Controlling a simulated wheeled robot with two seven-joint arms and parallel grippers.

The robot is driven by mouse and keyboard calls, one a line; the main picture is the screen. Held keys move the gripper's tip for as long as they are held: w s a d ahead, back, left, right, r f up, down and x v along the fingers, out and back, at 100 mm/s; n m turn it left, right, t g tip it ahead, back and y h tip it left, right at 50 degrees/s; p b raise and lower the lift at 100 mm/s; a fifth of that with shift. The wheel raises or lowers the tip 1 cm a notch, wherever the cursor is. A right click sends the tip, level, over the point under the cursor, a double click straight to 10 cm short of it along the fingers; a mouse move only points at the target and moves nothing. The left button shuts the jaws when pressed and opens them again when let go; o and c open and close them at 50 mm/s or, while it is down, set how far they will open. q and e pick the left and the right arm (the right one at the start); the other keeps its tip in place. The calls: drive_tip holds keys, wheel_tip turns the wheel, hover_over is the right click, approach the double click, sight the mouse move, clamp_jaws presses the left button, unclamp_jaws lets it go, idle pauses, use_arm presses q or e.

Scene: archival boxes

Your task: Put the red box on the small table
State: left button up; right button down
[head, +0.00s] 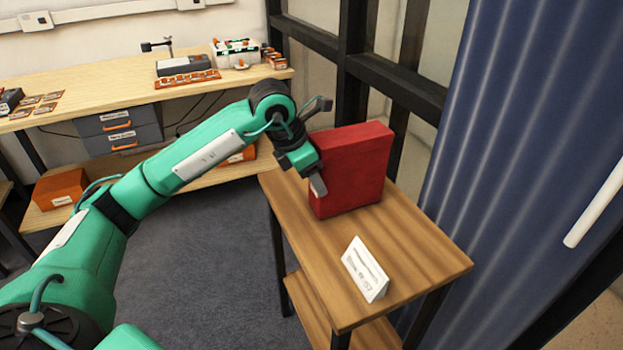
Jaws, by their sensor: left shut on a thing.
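The red box (355,167) stands upright at the far end of the small wooden table (408,246). Its bottom edge looks to be on or just above the tabletop; I cannot tell if it touches. My left gripper (318,184) is at the box's left side, shut on it. Part of the box's left edge is hidden behind the gripper. My right gripper does not show.
A white label card (366,270) stands on the table in front of the box. A dark blue curtain (530,120) hangs to the right. A long workbench (110,84) runs along the back wall, with orange boxes (62,188) below. Grey carpet (200,270) lies clear left of the table.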

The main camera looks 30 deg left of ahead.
use_arm(q)
drive_tip(key=shift+f, duration=0.3)
drive_tip(key=o, duration=1.3)
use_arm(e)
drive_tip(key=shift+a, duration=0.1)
use_arm(q)
drive_tip(key=p+v, duration=0.1)
drive_tip(key=v, duration=1.1)
drive_tip(key=shift+s, duration=0.1)
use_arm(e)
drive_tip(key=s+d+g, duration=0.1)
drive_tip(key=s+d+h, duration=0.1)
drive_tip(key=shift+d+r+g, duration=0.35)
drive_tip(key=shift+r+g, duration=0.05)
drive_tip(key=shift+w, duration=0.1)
